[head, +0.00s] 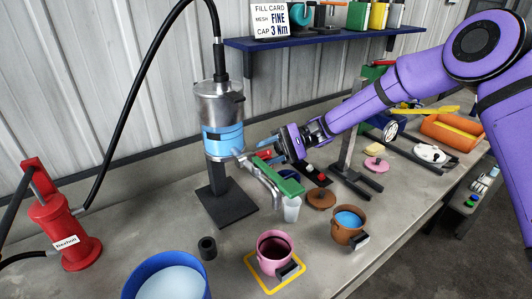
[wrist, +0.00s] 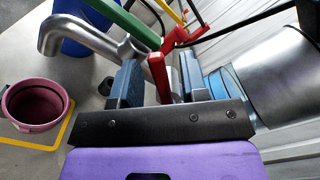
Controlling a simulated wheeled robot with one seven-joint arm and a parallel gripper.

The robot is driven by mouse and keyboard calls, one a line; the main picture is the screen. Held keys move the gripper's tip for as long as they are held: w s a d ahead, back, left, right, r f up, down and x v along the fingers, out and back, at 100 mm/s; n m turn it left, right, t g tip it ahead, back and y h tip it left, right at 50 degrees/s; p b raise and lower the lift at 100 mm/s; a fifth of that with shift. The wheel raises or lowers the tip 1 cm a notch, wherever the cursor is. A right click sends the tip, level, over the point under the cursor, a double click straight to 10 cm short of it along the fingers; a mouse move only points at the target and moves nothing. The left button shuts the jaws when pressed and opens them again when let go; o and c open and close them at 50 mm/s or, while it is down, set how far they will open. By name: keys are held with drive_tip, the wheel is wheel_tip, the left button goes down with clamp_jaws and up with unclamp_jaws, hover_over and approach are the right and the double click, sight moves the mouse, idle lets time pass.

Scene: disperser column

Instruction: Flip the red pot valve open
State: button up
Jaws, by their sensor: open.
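The red pot valve lever (wrist: 157,72) stands between the two blue fingers of my gripper (wrist: 160,66) in the wrist view, with visible space on at least one side. Its red end shows in the head view (head: 263,155) beside the column. My gripper (head: 274,150) is open around the lever. The silver column (head: 218,103) with a light blue band is left of my gripper in the head view. A silver spout pipe (head: 262,178) leaves it, with a green lever (head: 287,184) beside it. The valve body is partly hidden behind the fingers.
A pink pot (head: 274,262) stands on a yellow square at the front, with a brown pot (head: 347,224) to its right. A blue bucket (head: 140,274) and a red pump (head: 62,230) stand left. A shelf (head: 330,43) hangs behind.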

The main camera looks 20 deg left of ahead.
drive_tip(key=v, duration=1)
